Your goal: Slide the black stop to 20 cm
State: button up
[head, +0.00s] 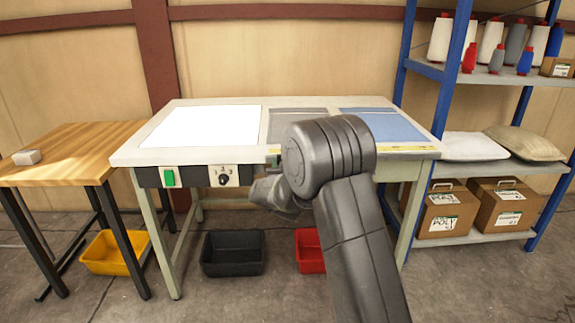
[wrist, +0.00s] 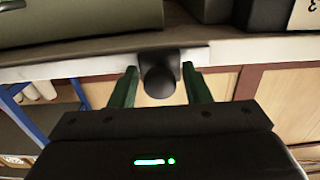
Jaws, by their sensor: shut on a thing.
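The black stop (wrist: 158,80) shows in the wrist view as a dark rounded knob at the pale front edge of the worktable. My gripper (wrist: 159,70) is shut on it, with one green finger on each side. In the head view my arm covers the stop and most of the gripper. A yellow scale strip (head: 408,148) runs along the table's front right edge.
The worktable (head: 130,152) carries a white panel (head: 203,126), a grey panel and a blue panel (head: 390,126). A green switch (head: 169,178) and a dark knob (head: 223,179) sit on its front left. A blue-framed rack (head: 444,95) stands at right, a wooden table (head: 75,150) at left.

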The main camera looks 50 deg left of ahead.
jog(key=shift+s+a+r, duration=0.1)
jog(key=shift+a, duration=0.05)
jog(key=o, duration=1)
jog(key=shift+o, duration=0.2)
jog(key=shift+s, duration=0.1)
jog(key=v, duration=1.3)
jog(key=shift+d, duration=0.35)
jog(key=shift+s, duration=0.15)
